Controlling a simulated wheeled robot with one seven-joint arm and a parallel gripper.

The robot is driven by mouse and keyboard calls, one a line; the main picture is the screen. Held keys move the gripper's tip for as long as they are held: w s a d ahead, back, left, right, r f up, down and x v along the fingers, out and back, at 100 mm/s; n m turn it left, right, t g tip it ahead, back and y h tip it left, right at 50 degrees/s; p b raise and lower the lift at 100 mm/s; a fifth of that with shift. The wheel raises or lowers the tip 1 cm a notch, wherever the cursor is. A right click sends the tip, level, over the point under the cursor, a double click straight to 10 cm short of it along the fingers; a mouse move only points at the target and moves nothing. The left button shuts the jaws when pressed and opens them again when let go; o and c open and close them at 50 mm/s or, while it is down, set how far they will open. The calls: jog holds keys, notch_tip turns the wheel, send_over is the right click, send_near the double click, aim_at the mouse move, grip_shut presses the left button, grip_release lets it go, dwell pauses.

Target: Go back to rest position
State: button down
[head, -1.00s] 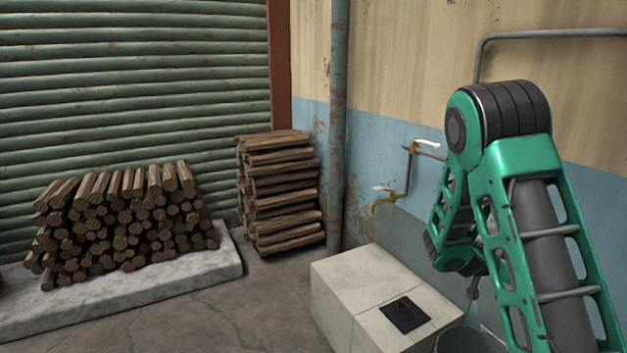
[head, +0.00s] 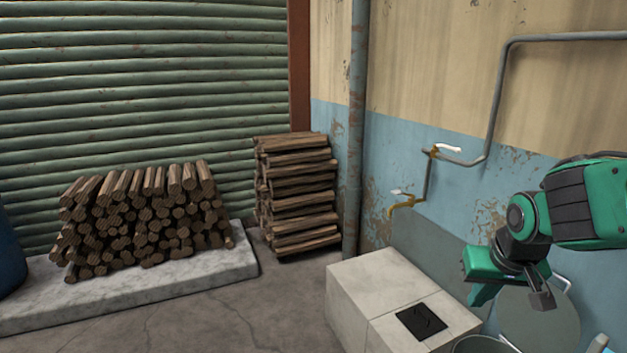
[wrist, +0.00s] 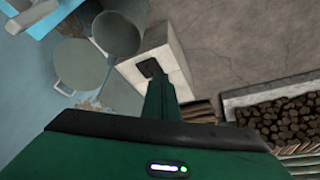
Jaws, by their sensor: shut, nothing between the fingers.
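My green arm shows at the right side of the head view, with its links folded in near the blue lower wall. My gripper (head: 480,295) hangs above and to the right of the white block stove (head: 375,280). In the wrist view my gripper's green fingers (wrist: 158,85) are together with nothing held. They point toward the stove block (wrist: 165,50) with its dark square plate. The gripper is apart from everything around it.
A tap (head: 408,203) and pipes run along the wall. A round grey metal piece (head: 540,325) and a bucket rim (head: 482,345) are low at the right. Log piles (head: 145,220) (head: 298,195) stand at the left. The floor (head: 230,315) between is clear.

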jog(key=s+a+r+n, duration=0.2)
jog(key=s+a, duration=0.1)
jog(key=s, duration=0.1)
jog(key=s+d+f+m+g, duration=0.1)
jog(key=s+d+m+g, duration=0.1)
jog(key=s+d, duration=0.3)
jog(key=s+d+f+m+g+y, duration=0.1)
jog(key=s+d+m, duration=0.3)
jog(key=s, duration=0.7)
jog(key=shift+d+f+g, duration=0.25)
jog(key=shift+d+g, duration=0.65)
jog(key=shift+d, duration=0.15)
jog(key=shift+w+f, duration=0.25)
jog(key=shift+w, duration=0.3)
